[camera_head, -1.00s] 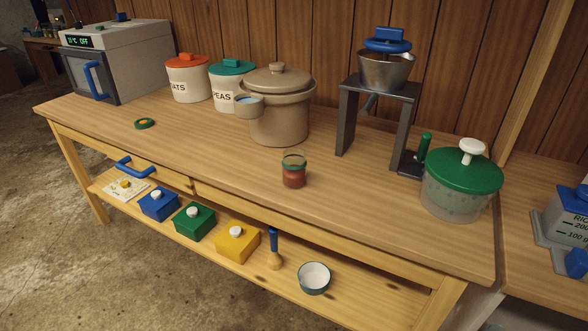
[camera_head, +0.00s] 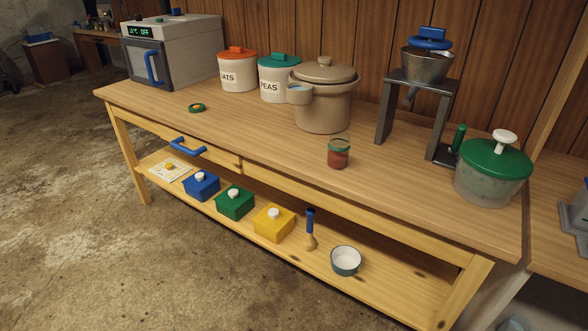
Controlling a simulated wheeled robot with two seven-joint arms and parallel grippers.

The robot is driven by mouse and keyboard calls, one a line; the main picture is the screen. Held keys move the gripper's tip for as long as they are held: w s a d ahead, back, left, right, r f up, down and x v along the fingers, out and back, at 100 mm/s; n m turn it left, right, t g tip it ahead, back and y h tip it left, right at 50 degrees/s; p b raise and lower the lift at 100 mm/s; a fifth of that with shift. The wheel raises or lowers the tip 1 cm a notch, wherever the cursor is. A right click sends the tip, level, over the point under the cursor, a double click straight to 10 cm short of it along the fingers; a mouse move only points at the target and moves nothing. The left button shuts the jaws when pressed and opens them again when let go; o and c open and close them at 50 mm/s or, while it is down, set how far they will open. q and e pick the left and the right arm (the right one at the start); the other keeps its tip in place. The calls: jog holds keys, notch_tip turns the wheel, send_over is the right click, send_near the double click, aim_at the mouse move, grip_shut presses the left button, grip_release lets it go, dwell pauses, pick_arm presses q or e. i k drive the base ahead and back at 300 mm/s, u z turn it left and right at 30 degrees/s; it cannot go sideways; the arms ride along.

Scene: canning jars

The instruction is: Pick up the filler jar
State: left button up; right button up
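A small glass jar (camera_head: 339,154) with red contents and a green band near its top stands upright on the wooden workbench (camera_head: 255,138), near the front edge. It is the only small glass jar that I see, and no label shows on it. Neither of my grippers is in view, and nothing touches the jar.
A large beige pot (camera_head: 323,108) stands behind the jar. A metal stand with a funnel (camera_head: 427,68) and a green-lidded container (camera_head: 492,172) are to the right. The lower shelf (camera_head: 388,282) holds colored boxes and a bowl.

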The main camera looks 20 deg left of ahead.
aim_at(339, 146)
jog(key=u, duration=0.25)
jog(key=k, duration=0.7)
jog(key=u, duration=1.4)
jog(key=i, duration=0.9)
jog(key=z, duration=0.65)
jog(key=i, duration=0.7)
jog(key=z, duration=0.85)
